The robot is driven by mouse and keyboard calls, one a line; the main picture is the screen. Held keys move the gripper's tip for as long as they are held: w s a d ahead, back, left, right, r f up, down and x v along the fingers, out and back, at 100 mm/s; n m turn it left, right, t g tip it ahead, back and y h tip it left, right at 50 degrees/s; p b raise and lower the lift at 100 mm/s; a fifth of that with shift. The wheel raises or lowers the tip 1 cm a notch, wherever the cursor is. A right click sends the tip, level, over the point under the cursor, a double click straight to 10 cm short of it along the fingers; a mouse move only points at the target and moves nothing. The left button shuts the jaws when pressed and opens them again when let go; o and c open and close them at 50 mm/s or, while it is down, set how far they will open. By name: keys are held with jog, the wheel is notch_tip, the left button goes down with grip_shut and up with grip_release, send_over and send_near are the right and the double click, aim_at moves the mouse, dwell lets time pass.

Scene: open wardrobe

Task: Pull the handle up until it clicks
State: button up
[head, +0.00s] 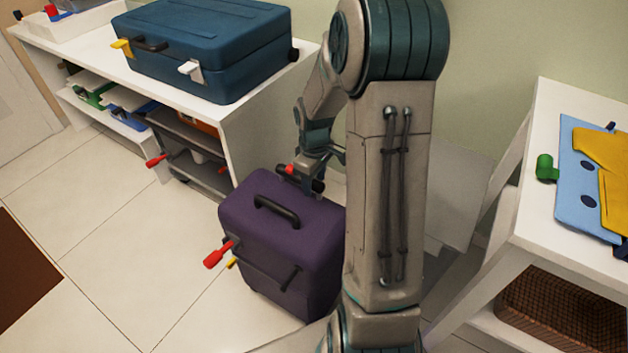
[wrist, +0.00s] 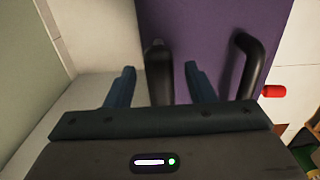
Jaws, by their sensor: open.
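A purple suitcase (head: 275,245) stands upright on the tiled floor. A black carry handle (head: 277,212) arches over its top and also shows in the wrist view (wrist: 250,66). A dark pull handle (head: 302,179) lies low along the top's back edge, partly hidden by my gripper (head: 314,167). In the wrist view my gripper (wrist: 160,85) is open, with one finger on each side of this dark handle (wrist: 158,72). Gaps show between the fingers and the handle. A red-tipped lever (head: 216,254) sticks out of the suitcase's left side.
A white shelf unit (head: 262,118) holding a blue case (head: 205,55) stands behind and left of the suitcase. A white table (head: 540,140) with a blue-and-yellow board stands at right. Floor (head: 130,255) left of the suitcase is clear. The wall is close behind.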

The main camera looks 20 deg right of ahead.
jog(key=shift+c, duration=0.3)
grip_shut()
notch_tip(320, 180, up, 30)
jog(key=p, duration=2.2)
jog(key=shift+r+p, duration=0.25)
jog(key=shift+p, duration=0.1)
jog(key=shift+w+r, duration=0.15)
jog(key=shift+o, duration=0.3)
grip_release()
notch_tip(320, 180, up, 14)
